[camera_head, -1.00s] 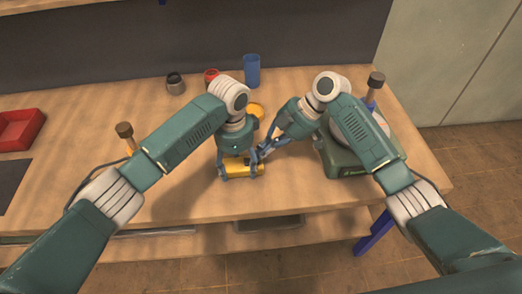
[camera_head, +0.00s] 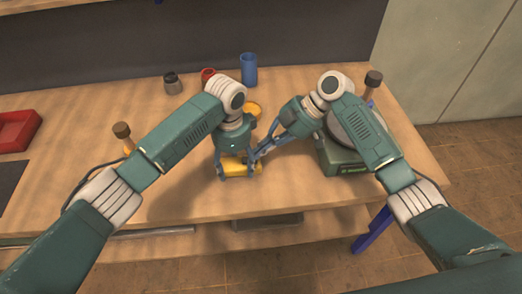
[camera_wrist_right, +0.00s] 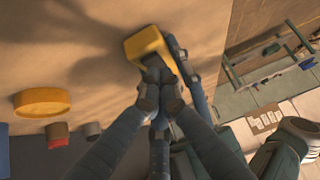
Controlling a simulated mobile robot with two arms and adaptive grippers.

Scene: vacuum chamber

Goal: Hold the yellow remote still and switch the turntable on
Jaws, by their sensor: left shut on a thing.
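The yellow remote (camera_head: 238,168) lies near the front edge of the wooden table. My left gripper (camera_head: 238,172) points down from above and is shut on the remote, a finger at each end. The remote also shows in the right wrist view (camera_wrist_right: 148,45), with a blue finger beside it. My right gripper (camera_head: 257,157) is at the remote's right end. In its wrist view its fingertips (camera_wrist_right: 160,93) are drawn together close to the remote; contact is unclear. The turntable (camera_head: 342,160), a green base with a grey round plate, is partly hidden behind my right arm.
A yellow disc (camera_head: 253,108), a blue cup (camera_head: 249,70), a red cup (camera_head: 208,75) and a grey-dark container (camera_head: 172,83) stand behind. A red tray (camera_head: 18,130) is at the left. Dark-topped posts stand at left (camera_head: 122,131) and right (camera_head: 373,78).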

